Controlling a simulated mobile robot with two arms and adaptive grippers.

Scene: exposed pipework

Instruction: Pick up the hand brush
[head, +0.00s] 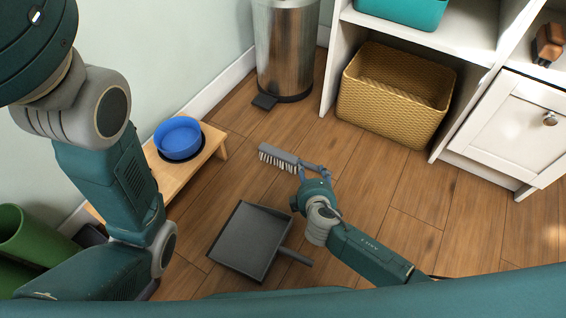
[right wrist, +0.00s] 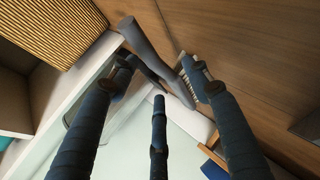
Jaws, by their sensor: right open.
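The hand brush (head: 278,157) is grey with pale bristles and lies on the wooden floor, its handle pointing right. My right gripper (head: 313,171) is at the handle end, low over the floor; its fingers partly cover the handle. In the right wrist view the grey brush (right wrist: 148,48) runs across between the spread fingers of my open right gripper (right wrist: 160,76). I cannot tell whether any finger touches it. Its bristles show behind the right-hand finger. My left arm comes in at the left, but its gripper is not in view.
A dark dustpan (head: 246,240) lies on the floor just below the brush. A wooden stand (head: 159,181) with a blue bowl (head: 178,138) is at left. A metal bin (head: 286,50), a wicker basket (head: 392,97) and white cabinet (head: 508,128) stand behind. Floor right of the brush is clear.

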